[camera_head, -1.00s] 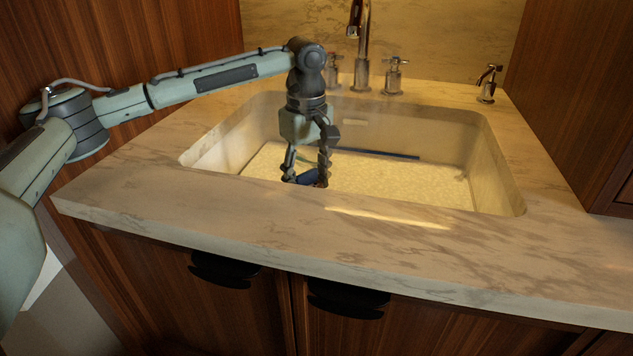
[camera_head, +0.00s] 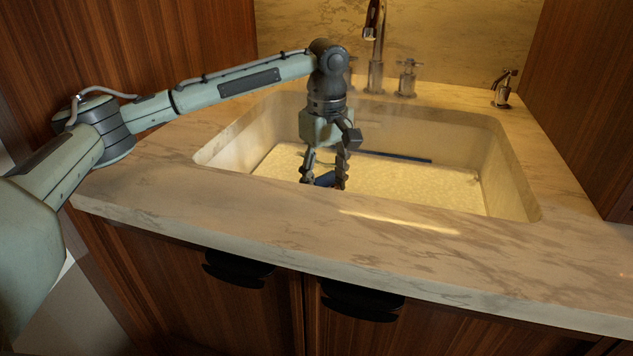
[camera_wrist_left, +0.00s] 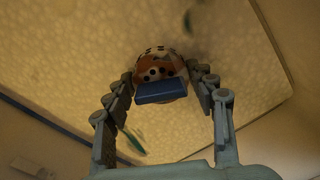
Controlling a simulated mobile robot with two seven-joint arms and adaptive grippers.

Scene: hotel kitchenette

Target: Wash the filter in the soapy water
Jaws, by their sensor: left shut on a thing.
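My left gripper (camera_head: 323,183) reaches down into the sink, low over the pale, foamy soapy water (camera_head: 400,185). It is shut on a small piece with a blue block-shaped part, which I take for the filter (camera_wrist_left: 160,92). In the left wrist view the blue part sits between the fingers (camera_wrist_left: 164,105), with a rounded orange and white part with dark holes beyond it. In the head view only a bit of blue (camera_head: 325,179) shows between the fingers, and the sink's front rim hides what is below. My right gripper is not in view.
The sink (camera_head: 510,175) is set in a marble counter (camera_head: 300,215). A faucet (camera_head: 376,50) and a tap handle (camera_head: 407,78) stand behind it, with a small dispenser (camera_head: 503,90) at right. A dark blue strip (camera_head: 400,157) lies along the basin's back. The counter is clear.

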